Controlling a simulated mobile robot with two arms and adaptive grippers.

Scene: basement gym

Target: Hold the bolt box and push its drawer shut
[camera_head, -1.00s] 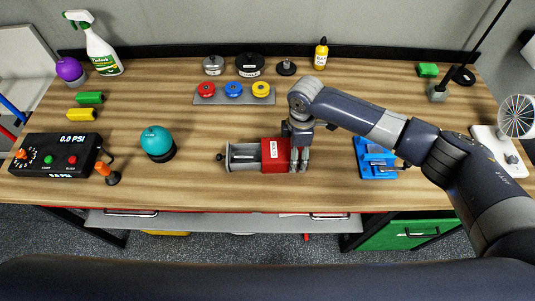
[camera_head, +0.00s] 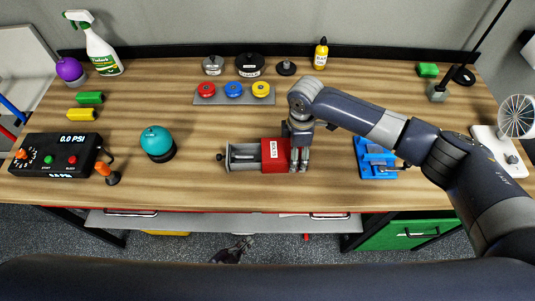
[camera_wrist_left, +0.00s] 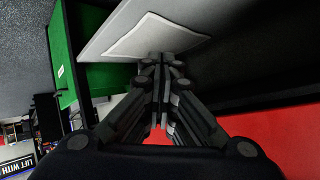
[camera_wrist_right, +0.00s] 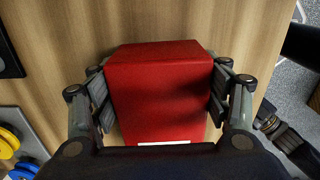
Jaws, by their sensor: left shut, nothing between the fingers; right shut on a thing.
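The red bolt box (camera_head: 277,155) with a white label lies on the wooden bench. Its grey drawer (camera_head: 244,157) sticks out of the box's left side, with a dark knob (camera_head: 220,157) at its end. My right gripper (camera_head: 299,160) is shut on the right end of the box, its fingers on two opposite sides of the red body (camera_wrist_right: 158,90) in the right wrist view. My left gripper (camera_head: 238,246) is low in front of the bench edge, below the bench top and apart from the box. In the left wrist view its fingers (camera_wrist_left: 166,62) are shut and empty.
A teal ball (camera_head: 157,141) on a dark base stands left of the drawer. A black pressure box (camera_head: 55,155) is farther left. A tray of coloured knobs (camera_head: 234,100) lies behind the box, and a blue fixture (camera_head: 374,158) to its right. The bench between ball and drawer is clear.

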